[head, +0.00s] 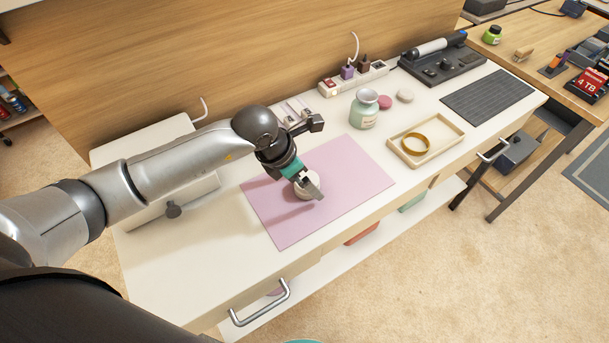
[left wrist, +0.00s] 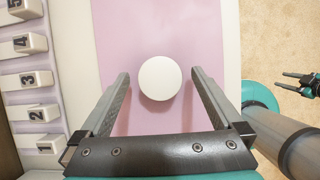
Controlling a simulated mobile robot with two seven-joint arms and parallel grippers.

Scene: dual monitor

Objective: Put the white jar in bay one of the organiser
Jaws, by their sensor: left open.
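The white jar (head: 301,192) stands on the pink mat (head: 345,187), partly hidden by my left gripper (head: 312,184). In the left wrist view, the jar's round white top (left wrist: 160,78) lies between the fingertips of my left gripper (left wrist: 160,75). The fingers are open, with a gap on both sides of the jar. The organiser (head: 291,108) is behind the mat, partly hidden by my left arm. Its white numbered blocks (left wrist: 37,113) run up the left side of the left wrist view, with 1 lowest. My right gripper (left wrist: 298,83) is small at that view's right edge, its fingers apart.
A green-white bottle (head: 364,108), a pink round item (head: 385,102) and a tray (head: 440,150) with a gold ring (head: 415,144) stand right of the mat. The mat's front half is clear.

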